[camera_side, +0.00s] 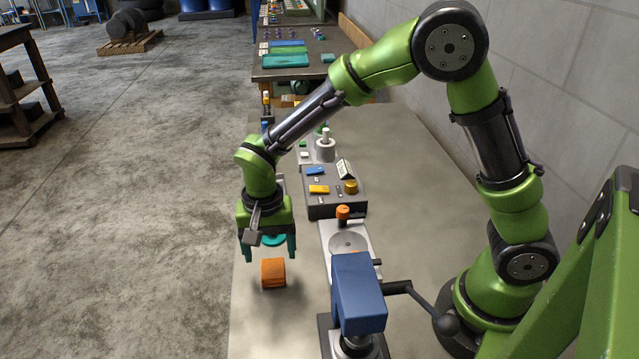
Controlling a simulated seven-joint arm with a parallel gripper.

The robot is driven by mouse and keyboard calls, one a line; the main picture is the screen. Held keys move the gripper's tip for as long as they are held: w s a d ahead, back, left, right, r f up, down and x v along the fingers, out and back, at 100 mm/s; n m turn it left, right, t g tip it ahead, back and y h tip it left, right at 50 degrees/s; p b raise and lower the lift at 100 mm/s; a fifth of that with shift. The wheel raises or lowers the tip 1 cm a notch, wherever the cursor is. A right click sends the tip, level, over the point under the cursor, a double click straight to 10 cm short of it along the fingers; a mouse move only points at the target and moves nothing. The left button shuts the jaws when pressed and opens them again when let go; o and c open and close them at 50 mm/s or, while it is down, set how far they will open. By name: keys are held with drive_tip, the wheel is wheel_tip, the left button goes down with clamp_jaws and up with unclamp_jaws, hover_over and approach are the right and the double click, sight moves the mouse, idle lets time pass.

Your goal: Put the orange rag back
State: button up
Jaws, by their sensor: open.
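The orange rag (272,273) shows as a small folded orange block near the left edge of the grey workbench (414,170). My gripper (268,254) is above and just behind the rag, pointing down, with its teal fingers spread apart. The fingers look empty. From this angle I cannot tell the exact height of the fingertips over the rag or whether they touch it.
A blue press-like machine (358,290) with a dark lever handle (447,300) stands right of the rag. Behind it are a plate with an orange-topped part (343,213) and a dark box (335,207) bearing small blue and yellow parts. The bench's right side is clear.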

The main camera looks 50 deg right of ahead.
sight(272, 269)
drive_tip(key=s+d+r+n+t+y, duration=0.1)
drive_tip(key=s+d+r+t, duration=0.15)
drive_tip(key=r, duration=0.55)
drive_tip(key=s+d+r+n+t+y, duration=0.1)
drive_tip(key=s+d+r, duration=0.3)
drive_tip(key=r, duration=0.4)
drive_tip(key=s+d+r+n+t, duration=0.2)
drive_tip(key=s+d+n+t, duration=0.1)
drive_tip(key=s, duration=0.4)
drive_tip(key=shift+s+d+r+t, duration=0.3)
drive_tip(key=shift+s+d+t, duration=0.05)
drive_tip(key=shift+d, duration=0.25)
